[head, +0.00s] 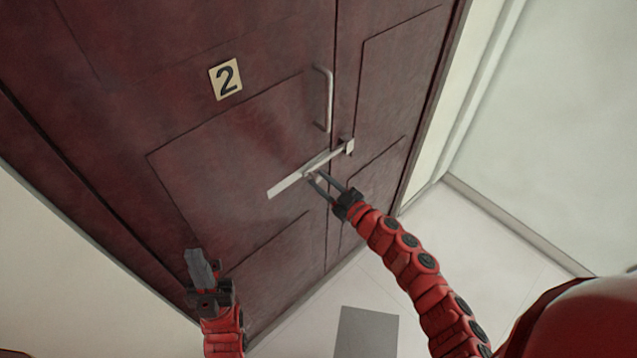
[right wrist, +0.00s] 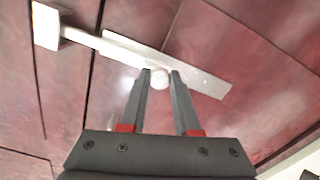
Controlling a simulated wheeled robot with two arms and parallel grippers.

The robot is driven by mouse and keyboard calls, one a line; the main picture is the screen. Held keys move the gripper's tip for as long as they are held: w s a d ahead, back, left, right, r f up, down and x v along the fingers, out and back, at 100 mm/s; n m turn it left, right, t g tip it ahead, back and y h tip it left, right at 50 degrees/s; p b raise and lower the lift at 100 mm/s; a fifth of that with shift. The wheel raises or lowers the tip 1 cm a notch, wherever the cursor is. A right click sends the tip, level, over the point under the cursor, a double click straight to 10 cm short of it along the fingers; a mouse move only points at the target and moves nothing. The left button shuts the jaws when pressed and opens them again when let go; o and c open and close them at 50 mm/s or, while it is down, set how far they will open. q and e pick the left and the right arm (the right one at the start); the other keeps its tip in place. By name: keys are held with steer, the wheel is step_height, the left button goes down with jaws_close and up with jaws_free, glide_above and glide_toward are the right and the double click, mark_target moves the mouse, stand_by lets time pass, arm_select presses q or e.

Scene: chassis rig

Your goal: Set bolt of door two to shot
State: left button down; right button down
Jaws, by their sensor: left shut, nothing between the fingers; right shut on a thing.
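Door two (head: 190,130) is a dark red panelled door with a number 2 plate (head: 225,80). Its pale metal bolt (head: 287,186) has a long plate, a thin rod and a round knob. In the right wrist view the knob (right wrist: 159,78) sits between my fingertips. The rod (right wrist: 83,39) runs from the plate to the keeper block (head: 348,146) across the door's seam and meets it. How deep it sits inside is hidden. My right gripper (head: 315,176) is shut on the knob. My left gripper (head: 199,254) is shut and empty, low in front of the door, away from the bolt.
A vertical pull handle (head: 327,100) is on the door above the bolt, near the seam. A grey square (head: 366,332) lies on the pale floor. Pale walls (head: 560,130) stand on both sides of the door. The space between my two grippers is clear.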

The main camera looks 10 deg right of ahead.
steer(key=c, duration=0.9)
jaws_free()
steer(key=shift+w+d, duration=0.1)
steer(key=shift+d, duration=0.05)
steer(key=shift+o, duration=1.4)
steer(key=shift+d, duration=0.1)
steer(key=shift+s+d, duration=0.1)
steer(key=shift+s, duration=0.1)
steer(key=b+v, duration=0.4)
steer(key=v, duration=1.3)
steer(key=shift+w, duration=0.1)
